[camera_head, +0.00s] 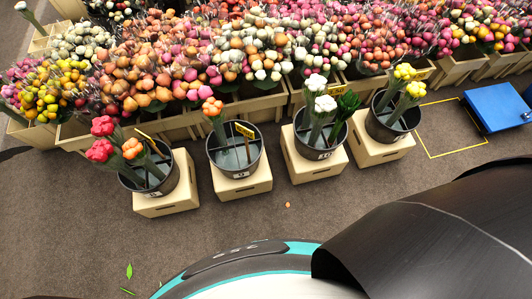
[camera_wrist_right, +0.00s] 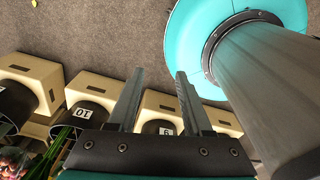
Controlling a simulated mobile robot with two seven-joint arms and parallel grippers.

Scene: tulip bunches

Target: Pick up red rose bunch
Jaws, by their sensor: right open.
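An orange bunch (camera_head: 132,148) shares that bucket. My right gripper (camera_wrist_right: 158,73) is open in the right wrist view, with nothing between its fingers. Behind its fingers are floor and pale boxes; no red bunch can be made out there. The right gripper is not visible in the head view, and my left gripper is not in view.
Bucket 9 (camera_head: 236,160) holds an orange bunch. Bucket 10 (camera_head: 320,142) holds white and green bunches, and another bucket (camera_head: 393,123) holds yellow ones. All stand on pale boxes. Crates of mixed flowers line the back. A blue box (camera_head: 497,107) lies right.

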